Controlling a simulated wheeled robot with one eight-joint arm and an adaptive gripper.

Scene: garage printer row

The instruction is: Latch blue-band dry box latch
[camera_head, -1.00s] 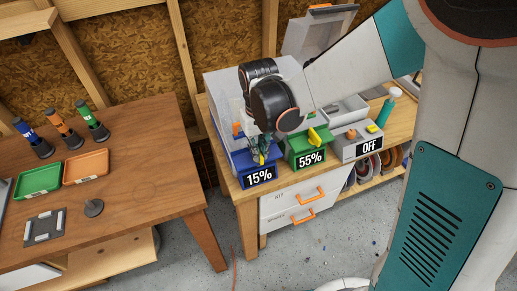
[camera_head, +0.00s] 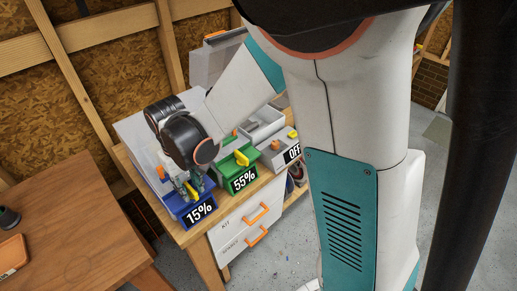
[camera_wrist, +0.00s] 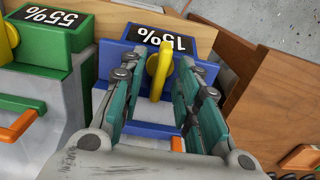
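The blue-band dry box (camera_head: 173,205) is on the workbench with a "15%" label on its front. It also shows in the wrist view (camera_wrist: 151,130). Its yellow latch (camera_wrist: 158,68) is on the blue band by the label. In the wrist view my gripper (camera_wrist: 163,65) has its two green fingers on either side of the latch. Gaps show between fingers and latch, so the gripper looks open around it. In the head view my gripper (camera_head: 188,183) is over the box's front and hides most of the latch.
The green-band "55%" box (camera_head: 226,172) with a yellow latch (camera_head: 241,158) stands close beside it. The grey "OFF" box (camera_head: 273,157) is farther right. Drawers with orange handles (camera_head: 257,214) are below. A brown table (camera_head: 70,230) is at left, with a gap between.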

